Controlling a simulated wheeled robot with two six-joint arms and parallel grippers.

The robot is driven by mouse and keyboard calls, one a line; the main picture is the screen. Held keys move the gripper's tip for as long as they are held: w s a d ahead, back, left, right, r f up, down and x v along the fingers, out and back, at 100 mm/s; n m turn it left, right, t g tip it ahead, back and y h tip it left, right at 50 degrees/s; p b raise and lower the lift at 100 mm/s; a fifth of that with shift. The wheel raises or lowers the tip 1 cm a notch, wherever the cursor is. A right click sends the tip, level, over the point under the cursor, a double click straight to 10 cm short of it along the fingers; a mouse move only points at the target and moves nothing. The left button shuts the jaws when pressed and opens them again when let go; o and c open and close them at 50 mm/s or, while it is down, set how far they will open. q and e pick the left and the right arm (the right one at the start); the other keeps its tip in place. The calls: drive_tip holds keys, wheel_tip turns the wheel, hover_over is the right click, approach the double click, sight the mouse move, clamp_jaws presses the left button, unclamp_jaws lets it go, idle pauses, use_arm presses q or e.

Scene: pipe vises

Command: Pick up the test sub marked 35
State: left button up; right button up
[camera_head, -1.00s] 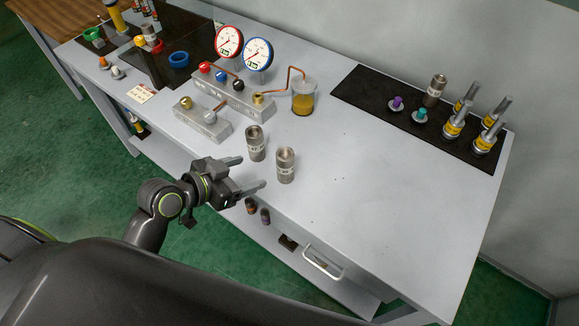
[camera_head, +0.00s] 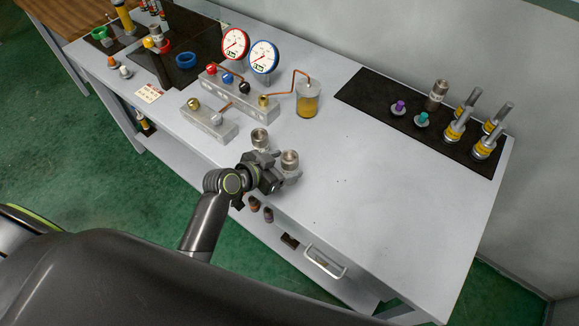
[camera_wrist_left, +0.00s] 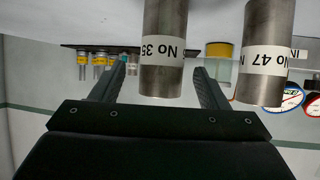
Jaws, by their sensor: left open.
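The test sub marked 35 (camera_head: 290,159) is a grey metal cylinder standing upright near the table's front edge. Its "No 35" label shows upside down in the left wrist view (camera_wrist_left: 163,48). My left gripper (camera_head: 278,166) is open, with its fingers on either side of this sub; I cannot tell whether they touch it. The gripper hides the sub's lower part in the head view. A similar sub marked 47 (camera_head: 260,138) stands just left of it; it is at the right in the left wrist view (camera_wrist_left: 265,50). My right gripper is not in view.
A grey manifold block (camera_head: 208,121) and two gauges (camera_head: 236,44) stand behind to the left, with a jar (camera_head: 307,100) nearby. A dark mat (camera_head: 375,93) at the right holds another metal cylinder (camera_head: 437,93) and yellow-banded tools (camera_head: 455,127). The table's front right is clear.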

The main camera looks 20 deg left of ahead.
sight(294, 160)
use_arm(q)
drive_tip(key=shift+p+x, duration=0.7)
drive_tip(key=shift+x, duration=1.6)
drive_tip(key=shift+a, duration=0.1)
drive_tip(key=shift+r, duration=0.1)
drive_tip(key=c, duration=1.4)
drive_tip(key=shift+w+r, duration=0.1)
clamp_jaws()
